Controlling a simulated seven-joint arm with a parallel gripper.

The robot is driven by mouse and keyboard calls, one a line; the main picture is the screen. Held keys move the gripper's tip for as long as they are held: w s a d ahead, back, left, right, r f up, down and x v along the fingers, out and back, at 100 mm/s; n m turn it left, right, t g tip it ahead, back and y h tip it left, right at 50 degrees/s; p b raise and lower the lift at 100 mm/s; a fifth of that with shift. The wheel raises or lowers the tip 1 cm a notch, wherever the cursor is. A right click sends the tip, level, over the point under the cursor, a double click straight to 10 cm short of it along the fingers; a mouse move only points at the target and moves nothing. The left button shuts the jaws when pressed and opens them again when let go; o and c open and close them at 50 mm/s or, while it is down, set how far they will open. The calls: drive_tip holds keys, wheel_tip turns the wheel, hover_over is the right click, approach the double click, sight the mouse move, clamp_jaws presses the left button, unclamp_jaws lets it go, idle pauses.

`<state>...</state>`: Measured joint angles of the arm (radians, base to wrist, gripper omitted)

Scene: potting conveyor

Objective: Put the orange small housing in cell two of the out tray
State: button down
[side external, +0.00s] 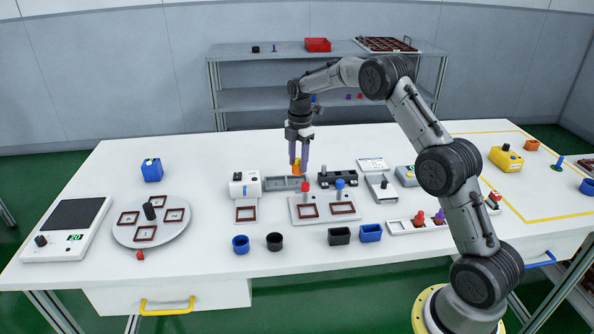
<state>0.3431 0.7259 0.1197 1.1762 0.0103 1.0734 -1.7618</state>
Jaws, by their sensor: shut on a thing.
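My gripper (299,162) points straight down over the middle of the white table. It is shut on a small orange housing (298,169), which is partly covered by the fingers. The housing is over or just behind a grey block with recesses (285,183); I cannot tell whether it touches it. A long white tray (398,228) with dark red-rimmed cells lies at the front right, partly near my arm. It looks like the out tray, but I see no label. Red and purple pieces stand in some of its cells; the cell numbers are too small to read.
A white plate with red and blue posts (325,207) stands in front of the gripper. Blue and black cups (257,243) and boxes (355,234) sit near the front edge. A round turntable (151,221) and scale (66,229) are at left. Another orange piece (531,145) lies far right.

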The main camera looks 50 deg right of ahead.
drive_tip(key=shift+w+f, duration=0.15)
drive_tip(key=shift+f, duration=0.05)
drive_tip(key=shift+w+d+f, duration=0.1)
drive_tip(key=shift+w+f, duration=0.05)
drive_tip(key=shift+f, duration=1.5)
drive_tip(key=shift+f, duration=0.2)
drive_tip(key=shift+c, duration=1.8)
unclamp_jaws()
drive_tip(key=shift+r, duration=0.15)
